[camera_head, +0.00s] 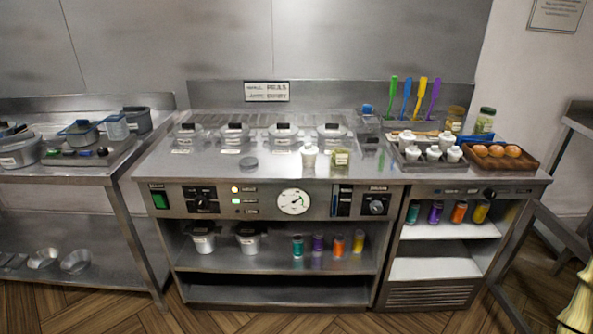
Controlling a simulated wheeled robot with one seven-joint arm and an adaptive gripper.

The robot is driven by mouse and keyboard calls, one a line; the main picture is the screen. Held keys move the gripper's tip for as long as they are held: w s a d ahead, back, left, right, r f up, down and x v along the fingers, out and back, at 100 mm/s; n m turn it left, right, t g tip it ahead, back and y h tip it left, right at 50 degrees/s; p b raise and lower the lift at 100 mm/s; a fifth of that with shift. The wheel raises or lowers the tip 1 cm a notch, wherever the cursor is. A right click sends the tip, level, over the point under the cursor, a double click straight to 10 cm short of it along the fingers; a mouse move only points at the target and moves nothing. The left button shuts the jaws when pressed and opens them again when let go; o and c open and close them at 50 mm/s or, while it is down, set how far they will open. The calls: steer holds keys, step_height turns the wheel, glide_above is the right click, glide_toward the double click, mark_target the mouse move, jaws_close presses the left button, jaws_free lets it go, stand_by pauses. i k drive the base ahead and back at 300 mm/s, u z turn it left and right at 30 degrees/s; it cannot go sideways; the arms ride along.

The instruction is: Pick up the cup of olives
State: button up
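A small clear container with yellow-green contents (340,158) stands on the steel counter (220,168), near its front edge and right of centre. It looks like the cup of olives, but it is too small to make out single olives. A white cup or bottle with a narrow top (309,157) stands just left of it, with a small gap between them. My gripper is not in view.
Several lidded pans (235,135) sit behind. At right are a tray of white cups (411,166), a wooden tray of brown round items (527,160), jars (485,121) and upright coloured utensils (420,95). The front-left counter is clear.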

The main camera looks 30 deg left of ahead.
mark_target(308, 161)
steer(key=u, duration=0.75)
steer(key=i, duration=1.3)
steer(key=z, duration=1.85)
steer(key=k, duration=0.95)
steer(key=u, duration=0.7)
